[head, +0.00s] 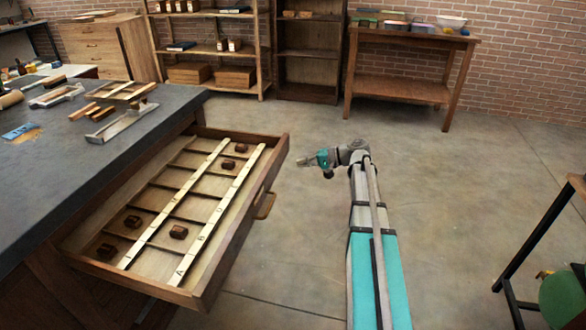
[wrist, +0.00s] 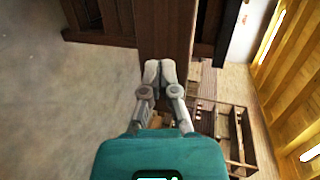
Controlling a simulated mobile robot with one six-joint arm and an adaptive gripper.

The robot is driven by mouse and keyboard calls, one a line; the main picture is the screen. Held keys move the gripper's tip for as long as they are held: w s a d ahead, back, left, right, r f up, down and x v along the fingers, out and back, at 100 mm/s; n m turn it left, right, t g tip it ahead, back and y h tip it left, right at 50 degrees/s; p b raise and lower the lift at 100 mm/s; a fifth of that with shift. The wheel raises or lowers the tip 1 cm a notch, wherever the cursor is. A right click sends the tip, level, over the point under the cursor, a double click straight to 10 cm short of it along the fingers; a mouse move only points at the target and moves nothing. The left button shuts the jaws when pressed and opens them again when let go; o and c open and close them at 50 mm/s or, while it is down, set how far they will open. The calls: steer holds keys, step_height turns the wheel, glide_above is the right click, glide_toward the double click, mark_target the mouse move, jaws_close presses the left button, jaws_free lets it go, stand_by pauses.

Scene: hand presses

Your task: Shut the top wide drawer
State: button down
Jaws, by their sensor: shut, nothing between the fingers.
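The top wide drawer (head: 278,158) is pulled far out from under the dark-topped bench. It is divided into compartments, with two pale lettered strips and several small dark brown blocks inside. Its front faces right and carries a wooden handle (head: 265,206). My gripper (head: 303,162) is to the right of the drawer's far front corner, pointing left toward it, with a small gap in the head view. In the wrist view my gripper (wrist: 160,72) has its fingertips together and empty. A brown wooden panel (wrist: 166,32), seemingly the drawer front, is ahead of them; contact cannot be told.
The grey bench top (head: 75,165) holds metal tools and wooden pieces. Shelves (head: 205,50) and a wooden table (head: 405,90) stand along the brick wall. A dark-legged stand (head: 535,235) is at the right edge. The floor (head: 450,190) between is clear.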

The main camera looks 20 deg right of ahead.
mark_target(284, 154)
steer(key=w+d+f+t+y+b, duration=0.1)
steer(key=d+b, duration=0.2)
steer(key=d, duration=0.2)
steer(key=d+f+m+t+y+b, duration=0.1)
steer(key=d+f+t+b, duration=0.1)
steer(key=d+b, duration=0.2)
steer(key=shift+w+d+f+t, duration=0.15)
steer(key=shift+w+d+t, duration=0.2)
steer(key=shift+d, duration=0.5)
steer(key=shift+w+a, duration=0.15)
steer(key=x, duration=1.3)
steer(key=shift+w+a, duration=0.2)
steer(key=shift+a, duration=0.1)
